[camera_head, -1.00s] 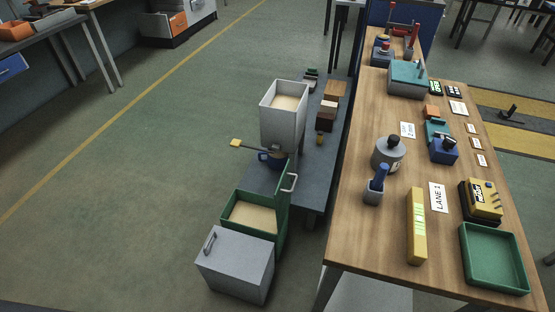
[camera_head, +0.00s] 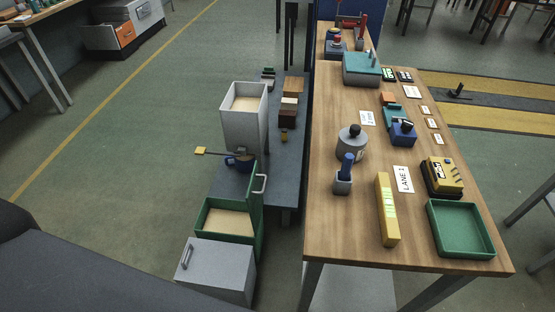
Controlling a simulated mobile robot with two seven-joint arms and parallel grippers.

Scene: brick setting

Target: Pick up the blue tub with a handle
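A small dark blue tub (camera_head: 238,163) sits on the low grey bench, just under the pale hopper box. Neither of my grippers is in view, and no gripper touches the tub.
The hopper (camera_head: 243,122) stands above the tub. A green open bin (camera_head: 228,229) and a grey lidded box (camera_head: 217,267) stand in front. The low bench (camera_head: 283,180) runs beside a wooden table (camera_head: 335,225).

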